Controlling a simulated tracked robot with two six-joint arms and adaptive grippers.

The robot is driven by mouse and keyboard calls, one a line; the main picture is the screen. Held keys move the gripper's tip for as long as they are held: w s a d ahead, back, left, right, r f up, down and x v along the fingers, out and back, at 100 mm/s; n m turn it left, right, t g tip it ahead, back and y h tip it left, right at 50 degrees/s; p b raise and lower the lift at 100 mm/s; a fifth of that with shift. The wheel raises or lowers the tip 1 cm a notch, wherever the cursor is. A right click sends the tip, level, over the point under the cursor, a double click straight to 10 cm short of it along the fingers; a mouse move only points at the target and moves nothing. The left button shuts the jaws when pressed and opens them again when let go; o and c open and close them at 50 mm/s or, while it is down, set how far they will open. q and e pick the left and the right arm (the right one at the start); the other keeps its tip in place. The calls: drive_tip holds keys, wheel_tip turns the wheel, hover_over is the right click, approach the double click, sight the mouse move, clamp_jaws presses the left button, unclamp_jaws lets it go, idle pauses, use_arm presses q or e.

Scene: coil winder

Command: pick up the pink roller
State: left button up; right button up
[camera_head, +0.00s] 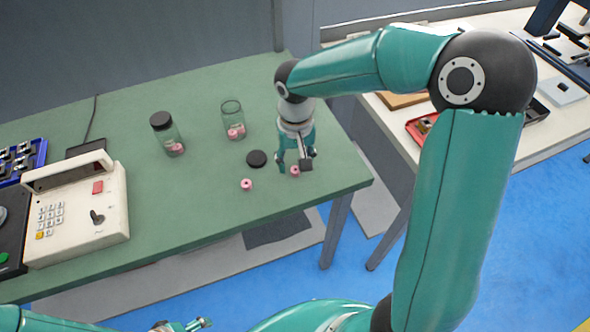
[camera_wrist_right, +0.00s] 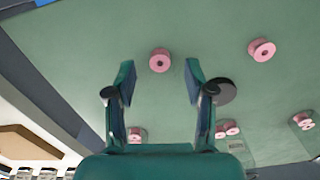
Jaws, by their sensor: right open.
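One small pink roller (camera_head: 295,170) lies on the green table top, at the fingertips of my right gripper (camera_head: 293,164). In the right wrist view this roller (camera_wrist_right: 160,60) shows between the two open fingertips, with space on both sides. The right gripper points down and holds nothing. A second pink roller (camera_head: 246,185) lies on the table to its left, also in the right wrist view (camera_wrist_right: 262,50). More pink rollers are in the glass jars. Part of my left gripper (camera_head: 196,325) shows at the bottom edge; its jaws are too small to judge.
An open glass jar (camera_head: 233,121) and a jar with a black lid (camera_head: 165,134) stand behind. A loose black lid (camera_head: 256,158) lies near the right gripper. A beige keypad device (camera_head: 76,216) stands at left. The table's front middle is clear.

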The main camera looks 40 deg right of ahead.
sight(295, 170)
wheel_tip(295, 170, down, 2)
drive_tip(key=shift+f, duration=0.2)
drive_tip(key=c, duration=0.9)
drive_tip(key=shift+r, duration=0.1)
wheel_tip(295, 170, up, 20)
drive_tip(key=p, duration=0.1)
drive_tip(key=shift+p, duration=0.4)
